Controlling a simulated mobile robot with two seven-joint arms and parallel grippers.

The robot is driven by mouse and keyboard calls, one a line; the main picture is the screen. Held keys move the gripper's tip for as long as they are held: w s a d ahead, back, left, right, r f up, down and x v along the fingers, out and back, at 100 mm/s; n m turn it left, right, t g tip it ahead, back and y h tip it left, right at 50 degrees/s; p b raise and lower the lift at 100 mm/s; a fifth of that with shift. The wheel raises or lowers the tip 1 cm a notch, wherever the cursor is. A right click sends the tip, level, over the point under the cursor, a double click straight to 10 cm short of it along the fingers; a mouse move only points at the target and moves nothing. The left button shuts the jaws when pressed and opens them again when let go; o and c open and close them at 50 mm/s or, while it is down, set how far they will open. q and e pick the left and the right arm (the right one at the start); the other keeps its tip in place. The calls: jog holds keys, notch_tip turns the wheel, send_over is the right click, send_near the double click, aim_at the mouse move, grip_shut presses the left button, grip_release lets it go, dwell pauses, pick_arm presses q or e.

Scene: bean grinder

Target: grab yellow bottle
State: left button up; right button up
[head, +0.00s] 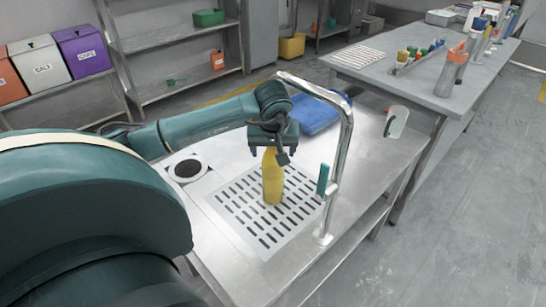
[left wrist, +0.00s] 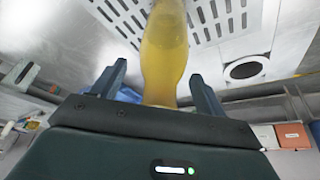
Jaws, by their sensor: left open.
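The yellow bottle (head: 272,178) stands upright on the slotted drain grate (head: 245,218) of the metal counter in the head view. My left gripper (head: 271,150) is open at the top of the bottle, with the bottle's upper part hidden behind or between the fingers. In the left wrist view the bottle (left wrist: 164,55) runs up between the two spread fingers of the left gripper (left wrist: 160,85), with gaps on both sides. My right gripper is not in either view.
A curved metal faucet (head: 343,150) with a teal handle rises just right of the bottle. A blue item (head: 318,115) lies behind the gripper. A round dark-centred fitting (head: 188,169) is left of the grate. Another table (head: 400,75) stands at the back right.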

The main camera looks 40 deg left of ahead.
pick_arm(q)
jog(key=shift+w+a+f, duration=0.1)
jog(key=shift+f, duration=0.15)
jog(key=shift+c, duration=0.4)
jog(key=c, duration=1.4)
grip_shut()
jog(key=shift+r, duration=0.1)
